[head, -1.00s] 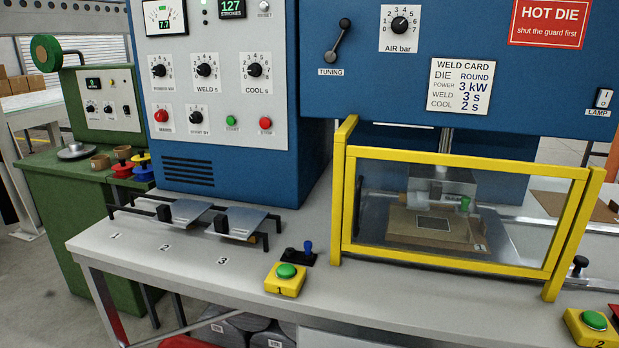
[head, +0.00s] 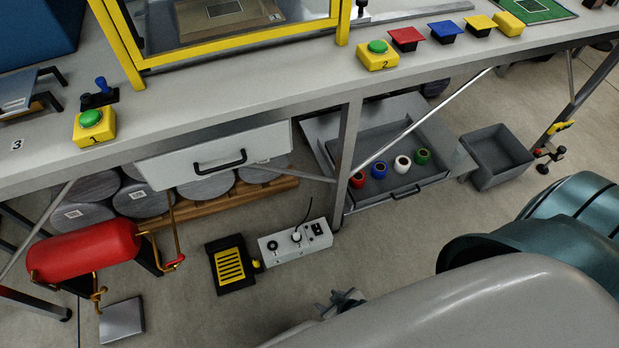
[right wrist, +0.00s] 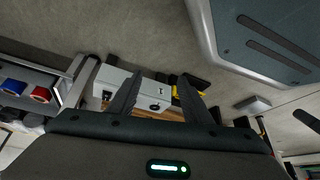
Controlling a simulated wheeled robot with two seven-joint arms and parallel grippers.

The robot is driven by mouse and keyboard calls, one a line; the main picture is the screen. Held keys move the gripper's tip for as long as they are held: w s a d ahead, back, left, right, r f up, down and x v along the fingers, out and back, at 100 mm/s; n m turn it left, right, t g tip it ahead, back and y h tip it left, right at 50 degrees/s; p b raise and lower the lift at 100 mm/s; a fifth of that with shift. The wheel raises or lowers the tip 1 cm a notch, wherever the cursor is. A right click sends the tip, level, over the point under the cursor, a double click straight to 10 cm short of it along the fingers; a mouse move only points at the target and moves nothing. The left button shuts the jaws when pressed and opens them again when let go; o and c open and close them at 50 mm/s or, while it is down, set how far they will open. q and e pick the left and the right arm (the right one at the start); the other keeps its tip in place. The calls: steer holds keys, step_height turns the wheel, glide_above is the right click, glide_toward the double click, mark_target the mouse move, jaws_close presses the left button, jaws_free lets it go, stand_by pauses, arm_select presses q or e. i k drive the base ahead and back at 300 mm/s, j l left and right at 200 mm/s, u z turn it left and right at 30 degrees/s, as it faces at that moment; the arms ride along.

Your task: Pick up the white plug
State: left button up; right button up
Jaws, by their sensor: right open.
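A small white plug (head: 296,237) sits on the top of a light grey box (head: 283,245) on the floor below the bench, with a thin black cord rising near it. My right gripper (head: 340,301) is low in the head view, nearer to me than the box and apart from it. In the right wrist view my right gripper (right wrist: 157,88) is open and empty, its two dark fingers spread. The grey box (right wrist: 133,84) shows beyond and between the fingers there; I cannot clearly tell the plug on it. My left gripper is not in view.
A black and yellow pedal (head: 231,265) lies left of the box. A bench leg (head: 346,165) rises behind the box, beside a pulled-out drawer (head: 432,178) with coloured round pieces. The floor in front is mostly clear.

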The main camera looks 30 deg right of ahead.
mark_target(296, 236)
steer(key=z, duration=0.7)
steer(key=k+j, duration=0.1)
steer(key=k, duration=0.5)
